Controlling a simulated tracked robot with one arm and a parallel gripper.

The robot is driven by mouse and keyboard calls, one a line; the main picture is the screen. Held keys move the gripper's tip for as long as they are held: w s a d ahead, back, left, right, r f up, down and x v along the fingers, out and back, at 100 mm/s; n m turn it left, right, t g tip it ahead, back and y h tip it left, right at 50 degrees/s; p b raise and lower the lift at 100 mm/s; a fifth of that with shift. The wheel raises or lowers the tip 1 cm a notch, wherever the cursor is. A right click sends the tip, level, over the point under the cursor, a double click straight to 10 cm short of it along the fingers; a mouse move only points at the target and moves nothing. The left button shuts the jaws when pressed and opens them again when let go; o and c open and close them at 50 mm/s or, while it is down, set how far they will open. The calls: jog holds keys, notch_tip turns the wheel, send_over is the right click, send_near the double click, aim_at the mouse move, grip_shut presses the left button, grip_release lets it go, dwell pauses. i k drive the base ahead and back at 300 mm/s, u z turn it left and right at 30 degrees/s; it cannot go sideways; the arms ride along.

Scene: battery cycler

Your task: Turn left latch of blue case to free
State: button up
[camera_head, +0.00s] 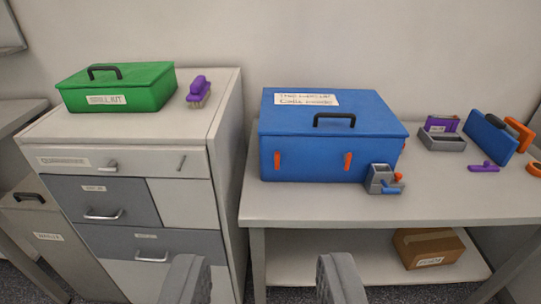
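The blue case (315,158) stands shut on the light table right of centre. Its lid has a black handle (334,119) and a white handwritten label. Two orange latches are on its front face: the left latch (277,161) and the right latch (348,161). Both look upright. My gripper (265,285) shows at the bottom edge as two grey fingers spread wide apart, with nothing between them. It is open and well short of the case, below the latches in the picture.
A green case (118,88) and purple brush (198,90) sit on the drawer cabinet (125,151) at left. A cardboard box (428,247) lies on the lower shelf.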

aim_at(276, 154)
jog(key=i, duration=0.85)
jog(key=z, duration=0.05)
